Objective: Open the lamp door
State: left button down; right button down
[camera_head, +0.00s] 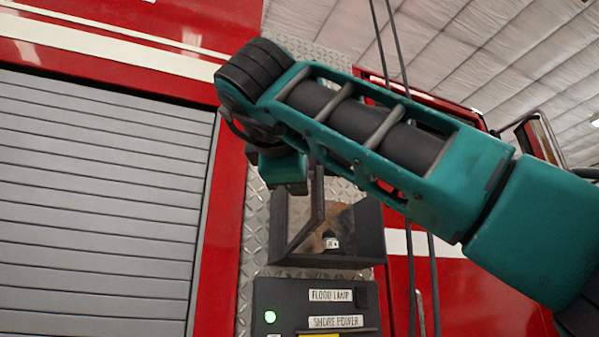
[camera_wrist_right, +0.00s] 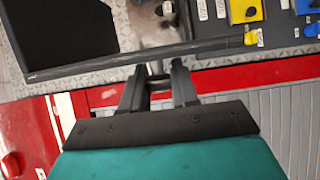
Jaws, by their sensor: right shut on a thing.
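The lamp box (camera_head: 378,235) is a dark box on the diamond-plate panel, above the label "FLOOD LAMP". Its inside, brownish with a small pale part, shows from the front. A dark upright piece (camera_head: 317,205), seemingly the lamp door edge-on, stands at the box front under my right wrist. In the right wrist view a long dark edge (camera_wrist_right: 110,60), seemingly the door's, crosses in front of the fingers. My right gripper (camera_wrist_right: 158,80) is shut on a small handle-like part at that edge. In the head view my arm hides its fingertips. My left gripper is out of view.
A control panel (camera_head: 262,297) with a green light sits just below the box. A grey roller shutter (camera_head: 95,200) and red truck body are at left. Dark hoses (camera_head: 410,270) hang close to the box's right side. Yellow and blue knobs show in the wrist view.

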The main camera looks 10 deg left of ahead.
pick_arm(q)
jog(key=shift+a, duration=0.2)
pick_arm(e)
jog(key=shift+a, duration=0.2)
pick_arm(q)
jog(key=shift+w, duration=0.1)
pick_arm(e)
jog(key=c, duration=0.9)
grip_release()
jog(key=shift+d, duration=0.1)
